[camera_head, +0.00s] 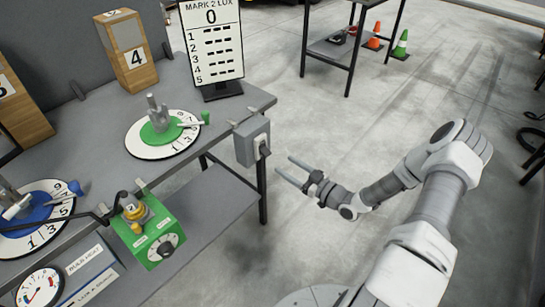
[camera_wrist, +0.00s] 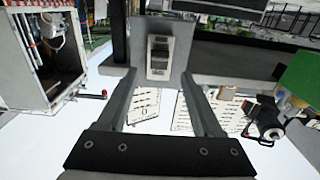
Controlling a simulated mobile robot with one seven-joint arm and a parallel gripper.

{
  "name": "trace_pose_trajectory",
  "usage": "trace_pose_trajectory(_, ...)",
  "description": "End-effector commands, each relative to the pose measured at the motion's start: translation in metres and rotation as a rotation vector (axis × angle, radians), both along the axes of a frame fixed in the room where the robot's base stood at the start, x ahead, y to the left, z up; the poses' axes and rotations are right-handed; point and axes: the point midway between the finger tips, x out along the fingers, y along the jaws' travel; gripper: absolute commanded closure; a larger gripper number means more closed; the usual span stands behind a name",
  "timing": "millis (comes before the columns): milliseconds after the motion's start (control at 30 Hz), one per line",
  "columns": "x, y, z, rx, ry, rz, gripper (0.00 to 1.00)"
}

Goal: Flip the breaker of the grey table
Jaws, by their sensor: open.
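The grey table (camera_head: 95,112) stands on the left in the head view. The breaker (camera_head: 245,150) is a grey box fixed at the table's right edge, with a light switch plate on its side facing my gripper. In the wrist view the breaker's grey face (camera_wrist: 180,27) shows ahead between my fingers, with a black and white switch (camera_wrist: 159,55) on it. I cannot tell the switch's position. My gripper (camera_head: 283,166) is open and empty, just right of and slightly below the breaker, apart from it. Its fingers (camera_wrist: 160,90) point toward the box.
Green (camera_head: 162,150) and blue (camera_head: 22,232) dials, a wooden block marked 4 (camera_head: 126,60) and a sign (camera_head: 212,50) stand on the table. A green box (camera_head: 160,225) hangs at its front edge. A lower shelf (camera_head: 205,205) lies beneath.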

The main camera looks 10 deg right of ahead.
Motion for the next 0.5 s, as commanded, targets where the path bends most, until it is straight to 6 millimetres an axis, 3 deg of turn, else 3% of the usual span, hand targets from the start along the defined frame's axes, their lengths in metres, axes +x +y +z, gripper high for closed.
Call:
trace_pose_trajectory(200, 0.035, 0.026, 0.000, 0.001, -0.001, 0.001, 0.32)
trace_pose_trajectory(500, 0.056, 0.041, 0.000, -0.001, 0.001, 0.001, 0.32)
